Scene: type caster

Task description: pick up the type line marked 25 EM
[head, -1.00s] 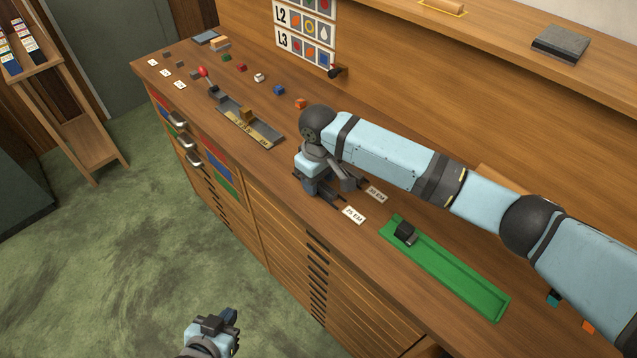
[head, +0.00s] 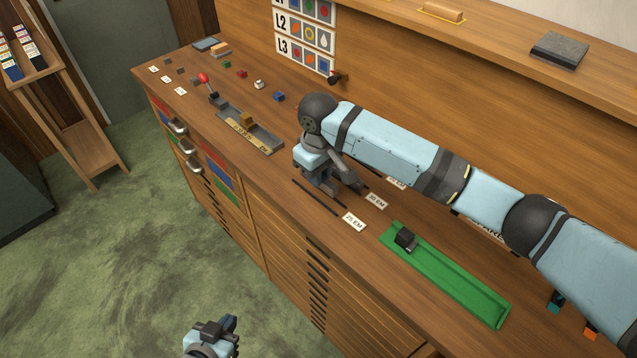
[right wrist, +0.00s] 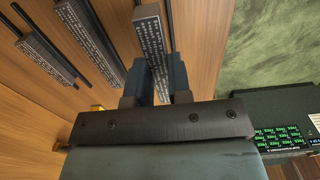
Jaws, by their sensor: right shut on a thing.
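My right gripper (head: 322,186) hangs over the bench top, left of the label marked 25 EM (head: 354,221). In the right wrist view it is shut on a grey type line (right wrist: 150,45) with small lettering; the fingers cover its lower part. I cannot read a mark on it. It is the line nearest the carpet side. Two other type lines (right wrist: 92,40) (right wrist: 45,57) lie to its left. A bare dark strip (head: 315,197) leads to the 25 EM label. My left gripper (head: 213,340) is low over the floor, away from the bench; its jaws are unclear.
The label 30 EM (head: 376,200) lies behind the 25 EM label. A green tray (head: 450,278) with a black block (head: 405,238) is to the right. A grey tray (head: 262,136) and small coloured blocks are at the left. My right arm crosses above the bench.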

